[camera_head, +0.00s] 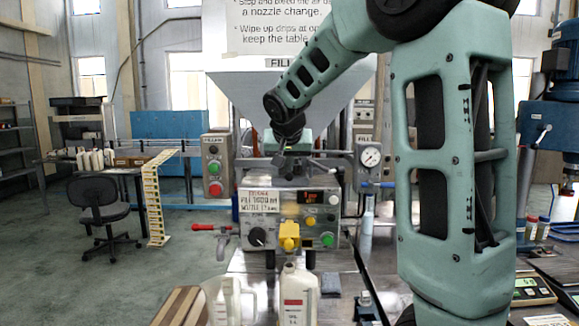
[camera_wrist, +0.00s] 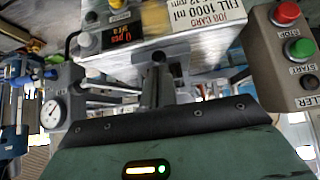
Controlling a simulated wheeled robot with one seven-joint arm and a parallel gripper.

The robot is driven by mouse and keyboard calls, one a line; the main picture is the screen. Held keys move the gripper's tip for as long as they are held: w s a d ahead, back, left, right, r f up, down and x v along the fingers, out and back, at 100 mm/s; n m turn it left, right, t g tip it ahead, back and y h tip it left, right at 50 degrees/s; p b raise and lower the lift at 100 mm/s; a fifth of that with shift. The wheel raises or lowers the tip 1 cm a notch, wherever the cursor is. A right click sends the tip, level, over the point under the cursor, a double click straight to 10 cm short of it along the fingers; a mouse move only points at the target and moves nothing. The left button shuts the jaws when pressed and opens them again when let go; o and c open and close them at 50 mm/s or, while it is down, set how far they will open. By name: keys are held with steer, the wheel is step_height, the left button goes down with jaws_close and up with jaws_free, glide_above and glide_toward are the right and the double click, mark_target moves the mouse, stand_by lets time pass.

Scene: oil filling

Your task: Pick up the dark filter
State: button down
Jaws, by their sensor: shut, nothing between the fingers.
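I cannot make out a dark filter for certain in either view. A small dark grey item (camera_head: 330,283) lies on the table right of the white bottle, too small to name. My gripper (camera_head: 285,161) is in front of the filling machine, above its control box. In the wrist view my gripper (camera_wrist: 158,75) points at the machine's front, which appears upside down. Its dark fingers are together with nothing between them.
The filling machine's control box (camera_head: 290,222) has a yellow nozzle (camera_head: 289,236). Below stand a white bottle (camera_head: 298,296) and a clear jug (camera_head: 224,302). A pressure gauge (camera_head: 371,157) is at right. A wooden slatted piece (camera_head: 180,306) lies front left. My arm hides much of the right side.

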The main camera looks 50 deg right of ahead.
steer(key=s+a+b, duration=0.4)
steer(key=s+a, duration=0.2)
steer(key=a, duration=0.1)
steer(key=shift+s+a, duration=0.4)
steer(key=shift+f, duration=0.1)
steer(key=shift+a, duration=0.1)
steer(key=s+a+f+n+y, duration=0.15)
steer(key=a+f+n, duration=0.35)
steer(key=a, duration=0.5)
steer(key=a+f+n+y, duration=0.3)
steer(key=a+f, duration=0.3)
steer(key=a, duration=0.3)
steer(key=s+a+f+n+g+y, duration=0.1)
steer(key=s+a+f+n+g, duration=0.1)
steer(key=s+a+f+n, duration=0.2)
steer(key=s+a+f+n+g+y, duration=0.1)
steer(key=s+a+f+n+g, duration=0.2)
steer(key=s+a+f+n, duration=0.2)
steer(key=s+a+f, duration=0.3)
steer(key=s+a, duration=0.4)
steer(key=s, duration=0.1)
steer(key=shift+s+f+n, duration=0.3)
steer(key=shift+s+f, duration=0.1)
steer(key=c, duration=2.1)
jaws_free()
steer(key=shift+c, duration=0.2)
